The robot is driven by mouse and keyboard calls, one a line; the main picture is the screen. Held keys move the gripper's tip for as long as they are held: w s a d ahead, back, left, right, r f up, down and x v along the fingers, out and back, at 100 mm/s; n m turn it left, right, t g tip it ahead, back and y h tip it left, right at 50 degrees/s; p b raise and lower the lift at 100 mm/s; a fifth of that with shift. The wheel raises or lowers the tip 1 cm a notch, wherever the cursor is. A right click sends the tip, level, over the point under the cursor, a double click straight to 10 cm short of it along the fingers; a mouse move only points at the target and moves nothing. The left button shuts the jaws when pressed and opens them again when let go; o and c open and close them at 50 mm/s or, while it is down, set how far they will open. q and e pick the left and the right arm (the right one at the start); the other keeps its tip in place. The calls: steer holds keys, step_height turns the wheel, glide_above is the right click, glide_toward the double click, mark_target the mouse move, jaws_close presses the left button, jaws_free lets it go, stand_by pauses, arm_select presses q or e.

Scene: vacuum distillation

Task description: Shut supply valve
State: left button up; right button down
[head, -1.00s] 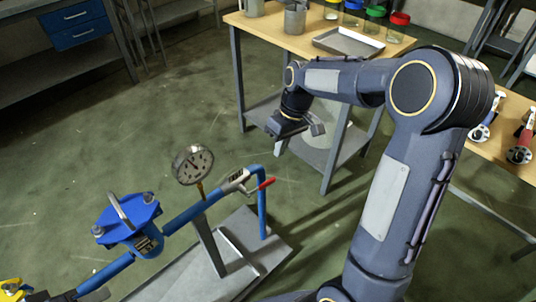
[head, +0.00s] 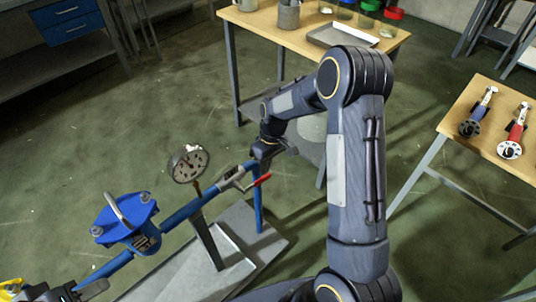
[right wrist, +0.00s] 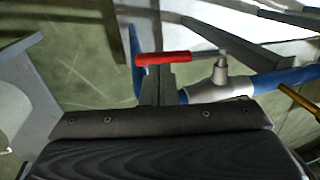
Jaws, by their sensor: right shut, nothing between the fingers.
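The valve (head: 233,176) is a grey body on a blue pipe, with a red lever handle (head: 262,180) lying roughly along the pipe. In the right wrist view the red handle (right wrist: 163,58) runs left from the grey stem, above the valve body (right wrist: 220,92). My right gripper (head: 287,150) is just above the pipe's right end, close to the handle. Its shut, empty fingers (right wrist: 157,86) show in the right wrist view just below the handle; whether they touch it cannot be told. A dark part at the lower left, seemingly my left gripper (head: 62,293), is cut off by the frame edge.
A pressure gauge (head: 188,163) stands on the pipe, left of the valve. A blue flanged unit with a handle (head: 127,220) sits further left. A grey base plate (head: 240,222) lies below. Wooden tables stand behind (head: 262,22) and at right (head: 455,125).

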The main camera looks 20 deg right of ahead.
arm_select(q)
steer(key=shift+f, duration=0.1)
arm_select(e)
steer(key=shift+x, duration=0.9)
